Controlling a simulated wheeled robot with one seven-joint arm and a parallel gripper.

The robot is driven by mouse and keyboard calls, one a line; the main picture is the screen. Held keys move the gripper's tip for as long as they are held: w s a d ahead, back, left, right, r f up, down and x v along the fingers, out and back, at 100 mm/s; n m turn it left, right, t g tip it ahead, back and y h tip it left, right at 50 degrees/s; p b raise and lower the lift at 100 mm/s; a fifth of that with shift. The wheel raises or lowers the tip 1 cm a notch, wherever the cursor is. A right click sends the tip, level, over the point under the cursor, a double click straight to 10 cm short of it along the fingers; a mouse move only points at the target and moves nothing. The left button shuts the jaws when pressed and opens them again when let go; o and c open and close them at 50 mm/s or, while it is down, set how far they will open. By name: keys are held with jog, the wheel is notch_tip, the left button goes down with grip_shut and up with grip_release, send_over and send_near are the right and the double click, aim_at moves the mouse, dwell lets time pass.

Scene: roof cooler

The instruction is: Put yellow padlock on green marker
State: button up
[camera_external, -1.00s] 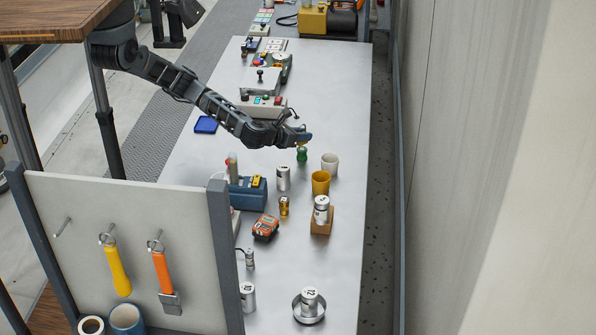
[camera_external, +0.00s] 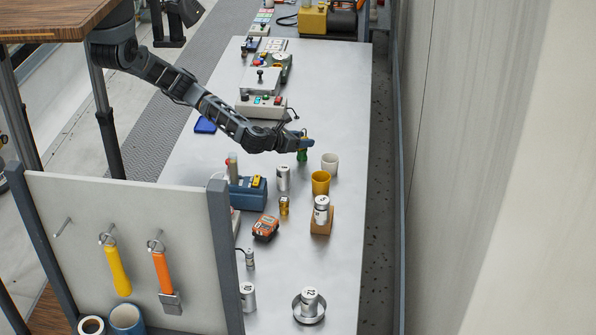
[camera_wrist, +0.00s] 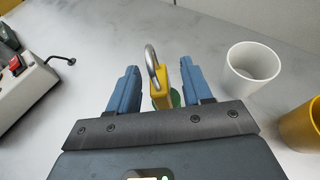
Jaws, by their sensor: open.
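The yellow padlock (camera_wrist: 187,74) with its silver shackle (camera_wrist: 151,62) shows between the blue fingers of my gripper (camera_wrist: 161,86) in the wrist view. My gripper is open, with a finger on each side of the padlock. The green marker (camera_wrist: 175,98) shows just below the padlock, partly hidden by it. The padlock looks to be on or right above the marker; contact is not clear. In the external view my gripper (camera_external: 303,143) is right over the green marker (camera_external: 302,156), and the padlock is mostly hidden there.
A white cup (camera_external: 329,164) and a yellow cup (camera_external: 320,183) stand close by on the right. A silver can (camera_external: 283,178) stands nearer the camera. A grey control box (camera_external: 262,106) stands behind my arm. The table's right side is mostly clear.

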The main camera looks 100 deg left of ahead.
jog(key=shift+d+r, duration=0.1)
jog(key=shift+r, duration=0.05)
jog(key=b+v, duration=0.1)
jog(key=v, duration=1.1)
